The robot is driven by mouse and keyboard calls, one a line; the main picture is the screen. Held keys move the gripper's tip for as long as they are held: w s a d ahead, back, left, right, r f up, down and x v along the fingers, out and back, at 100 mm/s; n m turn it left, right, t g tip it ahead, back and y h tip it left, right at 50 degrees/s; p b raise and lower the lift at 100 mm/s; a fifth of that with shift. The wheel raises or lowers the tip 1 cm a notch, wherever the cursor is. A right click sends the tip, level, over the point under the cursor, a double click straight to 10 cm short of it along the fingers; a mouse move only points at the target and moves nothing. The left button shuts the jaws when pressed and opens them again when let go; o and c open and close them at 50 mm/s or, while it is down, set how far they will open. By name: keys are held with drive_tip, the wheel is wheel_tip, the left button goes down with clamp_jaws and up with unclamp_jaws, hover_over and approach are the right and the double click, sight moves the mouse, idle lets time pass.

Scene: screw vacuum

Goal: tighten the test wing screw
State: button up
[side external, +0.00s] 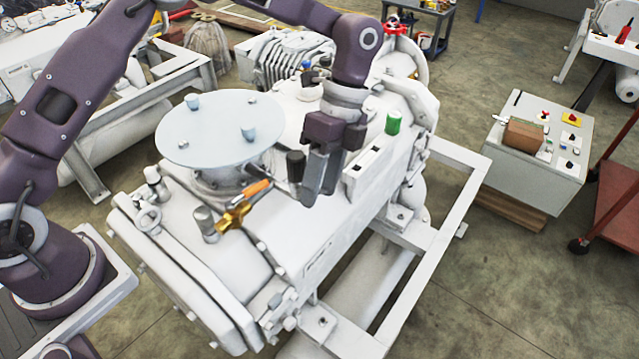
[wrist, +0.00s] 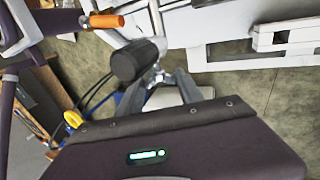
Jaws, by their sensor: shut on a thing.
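My gripper (side external: 319,194) points down over the white vacuum pump (side external: 335,222), just right of a black-capped knob (side external: 296,166). In the wrist view my gripper (wrist: 160,77) has its two grey fingers close together around a small shiny metal piece, which looks like the test wing screw (wrist: 157,72). Only a little of it shows, so I cannot tell its turn or depth. In the side view the fingers hide it. The black knob also shows in the wrist view (wrist: 134,61), beside the left finger.
A brass valve with an orange handle (side external: 256,187) stands left of my gripper. A round glass plate (side external: 220,128) lies behind it. A green cap (side external: 393,122) stands to the right. A control box (side external: 530,165) is at the far right, with open floor between.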

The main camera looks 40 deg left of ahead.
drive_tip(key=shift+w+f+g, duration=0.1)
drive_tip(key=shift+f+g, duration=0.05)
drive_tip(key=shift+g, duration=0.55)
drive_tip(key=o, duration=1.4)
drive_tip(key=v, duration=0.7)
drive_tip(key=shift+w, duration=0.1)
